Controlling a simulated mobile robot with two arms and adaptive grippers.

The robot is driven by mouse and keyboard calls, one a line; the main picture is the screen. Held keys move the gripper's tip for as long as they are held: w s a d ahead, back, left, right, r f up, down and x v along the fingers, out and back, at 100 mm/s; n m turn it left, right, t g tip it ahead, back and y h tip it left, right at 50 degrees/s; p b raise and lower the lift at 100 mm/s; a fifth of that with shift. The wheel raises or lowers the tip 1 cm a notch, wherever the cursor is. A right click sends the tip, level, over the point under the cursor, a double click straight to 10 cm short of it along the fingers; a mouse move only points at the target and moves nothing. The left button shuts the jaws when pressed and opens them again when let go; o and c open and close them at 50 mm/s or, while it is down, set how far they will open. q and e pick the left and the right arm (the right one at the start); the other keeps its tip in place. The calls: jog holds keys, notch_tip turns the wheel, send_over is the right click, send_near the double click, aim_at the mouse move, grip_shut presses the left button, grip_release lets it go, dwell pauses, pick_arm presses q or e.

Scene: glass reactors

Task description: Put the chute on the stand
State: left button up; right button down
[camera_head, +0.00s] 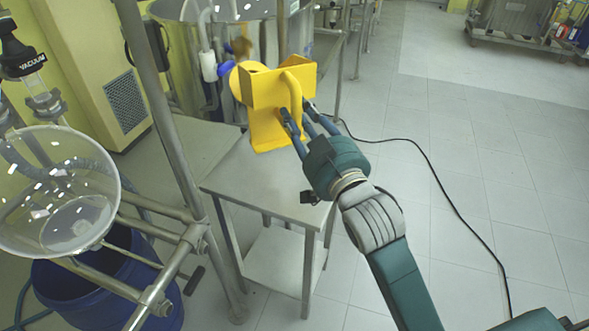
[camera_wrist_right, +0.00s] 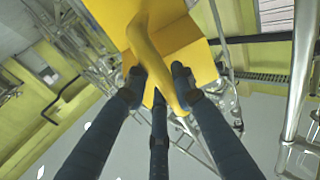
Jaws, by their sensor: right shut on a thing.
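The yellow chute (camera_head: 270,92) is upright, with a wide angular top and a curved handle, over the back part of a small metal stand (camera_head: 262,190). I cannot tell whether the chute's lower end touches the stand's top or hangs above it. My right gripper (camera_head: 298,112) is shut on the chute's handle. In the right wrist view the fingers of my right gripper (camera_wrist_right: 158,80) close around the handle of the yellow chute (camera_wrist_right: 185,38). The chute's far side is hidden. My left gripper is not in view.
A glass vessel (camera_head: 60,200) on a metal pipe frame stands at the left, above a blue tub (camera_head: 105,300). A large steel vessel (camera_head: 235,45) is behind the chute. A black cable (camera_head: 430,165) runs over the tiled floor at right, which is otherwise mostly clear.

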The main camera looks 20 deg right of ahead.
notch_tip(320, 180, down, 14)
jog(key=b, duration=0.1)
jog(key=c, duration=1.5)
grip_release()
jog(key=shift+f, duration=0.15)
jog(key=shift+o, duration=0.3)
jog(key=shift+s, duration=0.15)
jog(key=s+d, duration=0.1)
jog(key=s, duration=1)
jog(key=shift+s+d+f+p, duration=0.3)
jog(key=shift+s+f+p, duration=0.05)
jog(key=shift+f+p, duration=0.1)
jog(key=shift+f, duration=0.1)
